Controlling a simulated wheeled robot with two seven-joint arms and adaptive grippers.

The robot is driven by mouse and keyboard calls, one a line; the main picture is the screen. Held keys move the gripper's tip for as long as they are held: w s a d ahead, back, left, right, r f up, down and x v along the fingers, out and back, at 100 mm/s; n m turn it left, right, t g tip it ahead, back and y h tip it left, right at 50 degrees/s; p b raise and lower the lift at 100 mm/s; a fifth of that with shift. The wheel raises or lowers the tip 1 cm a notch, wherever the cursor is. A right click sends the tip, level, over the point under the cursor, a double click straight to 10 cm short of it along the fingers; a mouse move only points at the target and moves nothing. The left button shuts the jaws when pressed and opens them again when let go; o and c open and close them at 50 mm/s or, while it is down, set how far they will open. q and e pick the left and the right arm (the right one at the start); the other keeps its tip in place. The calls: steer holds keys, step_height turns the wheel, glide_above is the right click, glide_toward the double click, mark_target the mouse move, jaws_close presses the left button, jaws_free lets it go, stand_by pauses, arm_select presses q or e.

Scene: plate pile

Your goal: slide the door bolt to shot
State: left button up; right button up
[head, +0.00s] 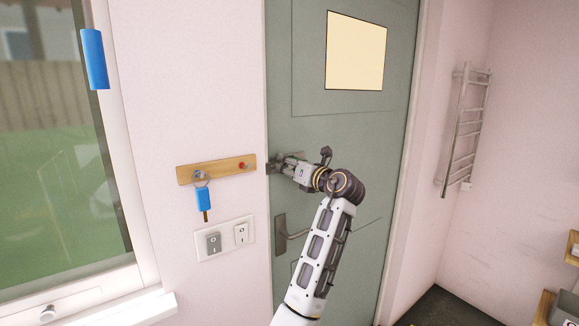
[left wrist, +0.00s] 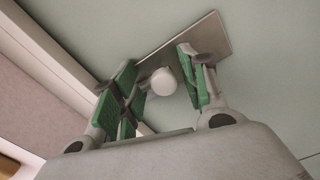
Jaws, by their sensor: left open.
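The green door (head: 345,125) is shut in its frame. Its bolt shows best in the left wrist view, as a grey metal plate (left wrist: 218,36) with a pale round knob (left wrist: 163,82). In that view the green-padded fingers of my left gripper (left wrist: 160,86) are open, one side on each side of the knob. I cannot tell whether a pad touches it. In the head view my left gripper (head: 284,165) is at the door's left edge and hides most of the bolt. How far the bolt is slid cannot be told. My right gripper is not in view.
A lever handle (head: 281,233) is on the door below my left gripper. A wooden key rack (head: 217,168) with a blue-tagged key (head: 203,199) and a switch plate (head: 225,239) are on the wall to the left. A towel rail (head: 462,130) is on the right wall.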

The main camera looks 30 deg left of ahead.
arm_select(q)
steer(key=v, duration=1.2)
stand_by(0.8)
